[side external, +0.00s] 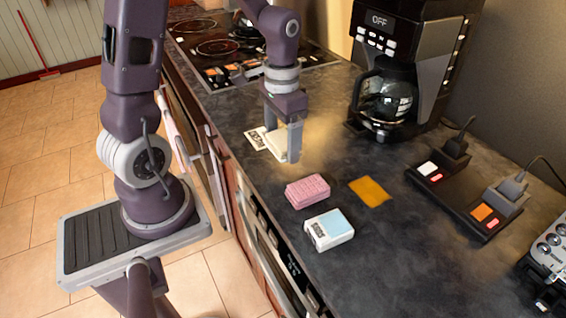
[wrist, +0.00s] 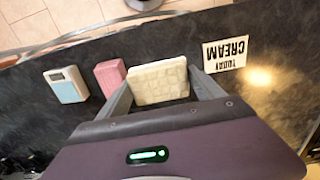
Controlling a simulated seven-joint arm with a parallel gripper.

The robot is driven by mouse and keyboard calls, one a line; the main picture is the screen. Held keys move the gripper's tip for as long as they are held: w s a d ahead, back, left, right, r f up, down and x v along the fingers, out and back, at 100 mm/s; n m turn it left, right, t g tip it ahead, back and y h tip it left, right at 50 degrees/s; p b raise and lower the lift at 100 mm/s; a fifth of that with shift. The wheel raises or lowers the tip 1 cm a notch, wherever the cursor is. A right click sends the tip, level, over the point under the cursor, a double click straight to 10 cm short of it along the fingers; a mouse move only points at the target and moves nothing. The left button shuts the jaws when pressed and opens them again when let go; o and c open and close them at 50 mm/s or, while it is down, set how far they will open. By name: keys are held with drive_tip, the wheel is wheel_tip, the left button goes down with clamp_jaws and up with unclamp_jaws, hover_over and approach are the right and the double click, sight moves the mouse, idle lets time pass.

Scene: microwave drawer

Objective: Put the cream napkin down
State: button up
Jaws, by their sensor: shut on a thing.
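My gripper (side external: 285,140) points down over the dark counter and is shut on the cream napkin (side external: 277,141). In the wrist view the cream napkin (wrist: 158,81) sits between the two fingers of my gripper (wrist: 160,90). A finger partly hides it in the side external view. A white card (wrist: 226,53) reading "TODAY CREAM" lies on the counter to the right of the napkin in the wrist view. The same card shows behind the napkin in the side external view (side external: 254,136). I cannot tell whether the napkin touches the counter.
A pink napkin (side external: 307,191), an orange cloth (side external: 370,191) and a white-and-blue box (side external: 329,230) lie nearer the camera on the counter (side external: 400,250). A coffee maker (side external: 386,98) stands at the right, a power strip (side external: 466,199) nearer. The stove (side external: 240,60) is at the back.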

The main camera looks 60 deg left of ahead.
sight(281, 170)
wheel_tip(281, 170, down, 6)
drive_tip(key=shift+r, duration=0.1)
drive_tip(key=shift+f, duration=0.3)
drive_tip(key=o, duration=1.6)
drive_tip(key=shift+s+f, duration=0.1)
drive_tip(key=r, duration=1.3)
drive_tip(key=shift+d+r, duration=0.1)
drive_tip(key=shift+d, duration=0.1)
drive_tip(key=s+d+r+t, duration=0.2)
drive_tip(key=s+d+r, duration=0.2)
drive_tip(key=s, duration=0.2)
drive_tip(key=s+d+r+t, duration=0.3)
drive_tip(key=s+d+r, duration=0.1)
drive_tip(key=s, duration=0.2)
drive_tip(key=shift+s+d+t, duration=0.3)
drive_tip(key=shift+s, duration=0.1)
